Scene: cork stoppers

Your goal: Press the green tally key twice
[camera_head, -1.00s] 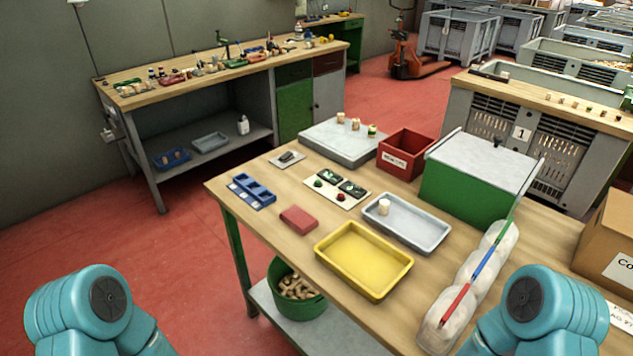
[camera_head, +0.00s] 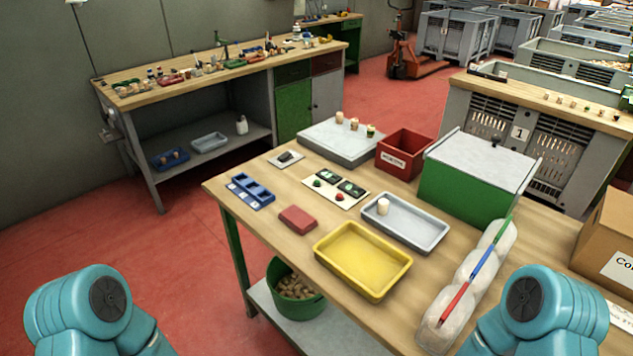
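The tally unit is a white plate (camera_head: 320,194) on the wooden table, left of the grey tray. It carries a green key (camera_head: 317,183) and a red key (camera_head: 339,197), with a small dark display behind each. The display readings are too small to make out. Only teal upper parts of my two arms show, at the bottom left and bottom right corners. Both grippers are outside the picture, and nothing of mine is near the keys.
Around the unit stand a blue tray (camera_head: 268,199), a dark red block (camera_head: 298,219), a yellow tray (camera_head: 362,294), a grey tray (camera_head: 427,243) holding a cork, a red bin (camera_head: 391,170) and a green box (camera_head: 465,193). Clear wood lies left of the block.

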